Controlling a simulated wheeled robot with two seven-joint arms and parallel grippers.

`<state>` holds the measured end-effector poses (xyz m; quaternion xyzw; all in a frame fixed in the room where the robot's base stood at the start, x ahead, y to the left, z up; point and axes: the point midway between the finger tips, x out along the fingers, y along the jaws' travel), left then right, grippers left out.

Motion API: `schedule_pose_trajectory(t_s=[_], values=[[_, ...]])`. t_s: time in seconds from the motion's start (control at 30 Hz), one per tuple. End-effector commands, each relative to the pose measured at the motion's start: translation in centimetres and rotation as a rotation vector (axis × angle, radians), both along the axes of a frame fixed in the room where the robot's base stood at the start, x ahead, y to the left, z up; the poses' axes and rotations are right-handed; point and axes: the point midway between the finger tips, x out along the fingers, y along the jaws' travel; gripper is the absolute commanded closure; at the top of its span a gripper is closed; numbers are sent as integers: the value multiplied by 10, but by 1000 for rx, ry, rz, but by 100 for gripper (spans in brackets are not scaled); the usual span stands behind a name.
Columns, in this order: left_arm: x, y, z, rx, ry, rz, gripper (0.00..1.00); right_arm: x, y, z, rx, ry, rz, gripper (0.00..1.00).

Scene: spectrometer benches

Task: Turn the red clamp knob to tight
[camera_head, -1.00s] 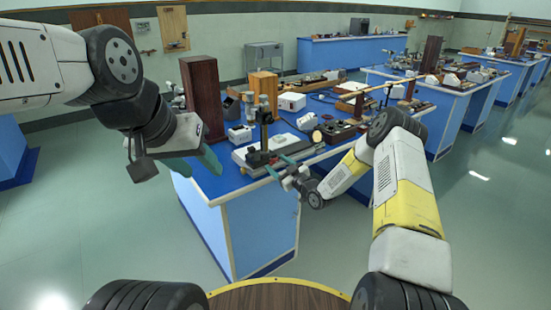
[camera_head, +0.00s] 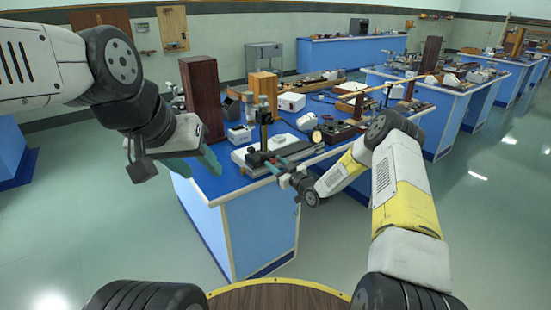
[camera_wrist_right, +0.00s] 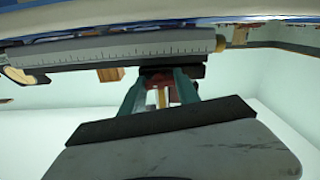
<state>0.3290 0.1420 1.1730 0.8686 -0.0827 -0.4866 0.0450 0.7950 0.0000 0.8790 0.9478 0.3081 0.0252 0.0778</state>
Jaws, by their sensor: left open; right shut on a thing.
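The red clamp knob (camera_wrist_right: 160,80) shows in the right wrist view, under a dark block on the grey scaled rail (camera_wrist_right: 120,50). My right gripper (camera_wrist_right: 160,92) reaches up with its two teal fingers on either side of the knob and is shut on it. In the head view the right gripper (camera_head: 276,166) is at the front edge of the near bench, below the black upright clamp (camera_head: 263,130) on the rail; the knob is hidden there. Its turn position cannot be read. My left gripper (camera_head: 208,160) is open and empty at the bench's left front corner.
The near blue bench (camera_head: 225,186) carries a tall dark wooden block (camera_head: 202,92), a lighter wooden block (camera_head: 264,90), a white box (camera_head: 292,101) and a round dial (camera_head: 316,136) around the rail. Floor is clear left of the bench.

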Motion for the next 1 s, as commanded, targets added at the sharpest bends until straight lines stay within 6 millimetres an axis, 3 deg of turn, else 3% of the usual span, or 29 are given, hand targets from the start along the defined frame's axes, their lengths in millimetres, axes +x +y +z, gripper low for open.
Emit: schedule_pose_trajectory(t_s=[0.2,0.5,0.53,0.6,1.0], values=[[0,0,0,0,0,0,55,0,0,0,136,99,-1,100],[0,0,0,0,0,0,55,0,0,0,147,108,0,100],[0,0,0,0,0,0,55,0,0,0,147,108,0,56],[0,0,0,0,0,0,55,0,0,0,146,107,0,42],[0,0,0,0,0,0,55,-4,-4,0,145,107,0,40]])
